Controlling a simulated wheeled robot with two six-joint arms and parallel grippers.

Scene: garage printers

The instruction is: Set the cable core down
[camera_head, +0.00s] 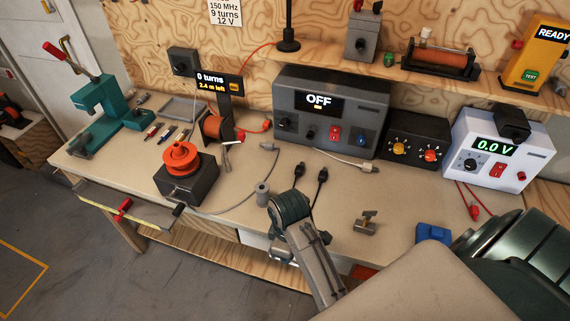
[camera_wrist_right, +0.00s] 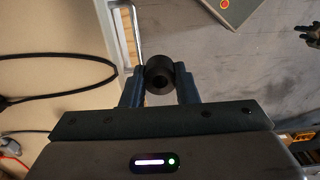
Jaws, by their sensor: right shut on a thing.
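The cable core (camera_wrist_right: 159,76) is a short black cylinder with a hole through it. In the right wrist view my right gripper (camera_wrist_right: 159,88) is shut on it, one finger on each side. The core overlaps the line of the workbench (camera_head: 230,235) front edge in that view; I cannot tell its height or whether it touches anything. In the head view my right wrist is over the front of the bench and hides most of the gripper and the core. My left gripper is not in view.
A small grey cylinder (camera_head: 262,188) is close to my right wrist. Black cables with plugs (camera_head: 322,176) lie behind it. A brass-and-grey piece (camera_head: 366,222) and a blue block (camera_head: 433,234) are to the right. An orange spool (camera_head: 181,158) on a dark base is left.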

